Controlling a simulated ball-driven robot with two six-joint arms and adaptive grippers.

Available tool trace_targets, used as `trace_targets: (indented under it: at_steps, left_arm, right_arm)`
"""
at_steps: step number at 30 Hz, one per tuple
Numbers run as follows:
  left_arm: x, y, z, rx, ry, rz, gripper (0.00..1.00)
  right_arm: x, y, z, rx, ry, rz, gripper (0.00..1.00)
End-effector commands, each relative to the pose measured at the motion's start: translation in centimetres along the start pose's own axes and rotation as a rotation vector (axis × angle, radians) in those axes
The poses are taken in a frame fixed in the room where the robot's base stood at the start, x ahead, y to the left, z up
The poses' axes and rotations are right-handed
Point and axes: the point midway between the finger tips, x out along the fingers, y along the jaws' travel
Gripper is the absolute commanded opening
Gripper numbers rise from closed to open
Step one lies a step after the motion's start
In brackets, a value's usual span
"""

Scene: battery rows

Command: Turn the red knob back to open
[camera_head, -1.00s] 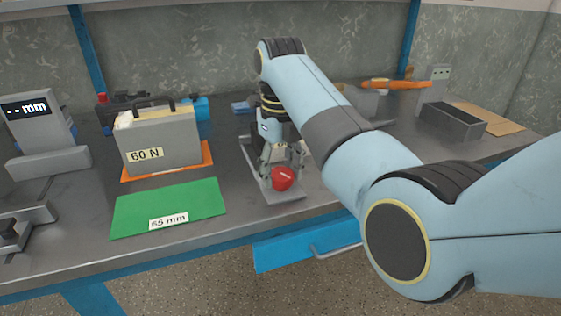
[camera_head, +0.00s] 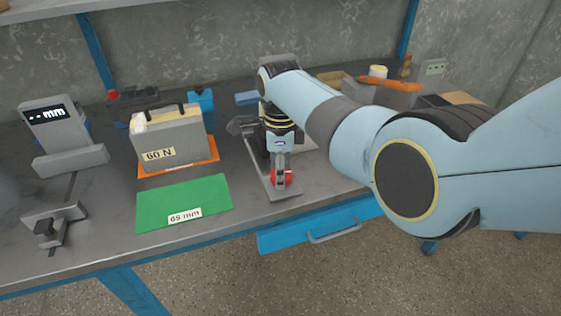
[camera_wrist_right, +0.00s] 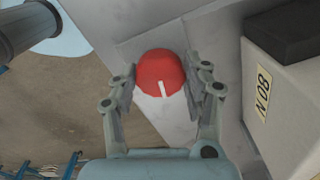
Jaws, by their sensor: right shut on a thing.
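The red knob (camera_head: 284,177) sits at the front of a grey device (camera_head: 262,186) on the bench. In the right wrist view the red knob (camera_wrist_right: 161,74) shows a white mark pointing toward the gripper, slightly off the straight line. My right gripper (camera_head: 281,176) reaches down over the device from the right. In the right wrist view my right gripper (camera_wrist_right: 160,88) has one finger on each side of the knob and is shut on it. Part of the knob is hidden behind the fingers in the head view. My left gripper is not in view.
A grey block marked 60 N (camera_head: 172,142) stands on an orange mat left of the device. A green mat marked 65 mm (camera_head: 184,203) lies in front of it. A display gauge (camera_head: 60,138) stands at the far left. A blue drawer (camera_head: 322,226) hangs under the bench edge.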

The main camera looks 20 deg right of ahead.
Motion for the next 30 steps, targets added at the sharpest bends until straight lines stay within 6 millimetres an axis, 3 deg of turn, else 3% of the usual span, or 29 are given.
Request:
trace_targets:
  at_steps: [9, 30]
  left_arm:
    - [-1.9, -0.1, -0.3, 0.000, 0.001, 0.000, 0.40]
    - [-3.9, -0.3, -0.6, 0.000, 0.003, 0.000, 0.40]
  right_arm:
    - [-0.2, 0.1, 0.0, -0.298, 0.000, 0.002, 0.16]
    - [-0.1, 0.1, -0.1, -0.962, 0.000, 0.001, 0.16]
